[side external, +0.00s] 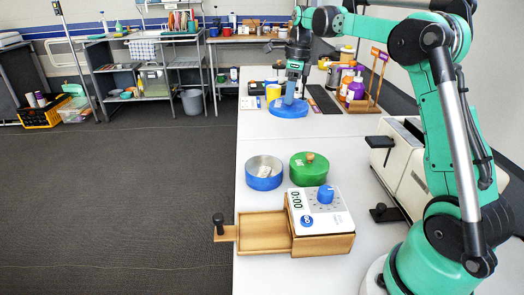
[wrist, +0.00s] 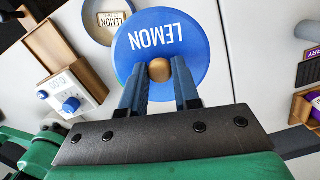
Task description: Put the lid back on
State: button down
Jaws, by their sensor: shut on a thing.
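A round blue lid (side external: 288,109) marked LEMON lies under my gripper (side external: 291,97) on the far part of the counter side. In the wrist view the lid (wrist: 140,45) has a wooden knob (wrist: 160,70) between my fingers. My gripper (wrist: 160,82) is shut on that knob. I cannot tell whether the lid touches the counter. The open blue pot (side external: 264,174) stands nearer the camera, left of a green pot (side external: 309,167) with its lid on. The blue pot also shows in the wrist view (wrist: 91,30), beside the lid, with a LEMON label inside.
A wooden box (side external: 265,227) with a pulled-out drawer and a white timer panel (side external: 318,208) stands at the front. A cream toaster (side external: 405,165) is at the right. The counter between the lid and pots is clear.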

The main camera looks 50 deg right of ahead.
jog(key=a+f+n, duration=0.2)
jog(key=a+f, duration=0.3)
jog(key=a, duration=0.5)
jog(key=shift+s+d+f, duration=0.1)
jog(key=shift+s+f, duration=0.05)
jog(key=shift+f, duration=1.5)
jog(key=shift+s+f, duration=0.15)
jog(key=shift+f, duration=1.5)
jog(key=shift+f, duration=0.15)
jog(key=shift+c, duration=0.4)
grip_release()
notch_tip(320, 180, up, 7)
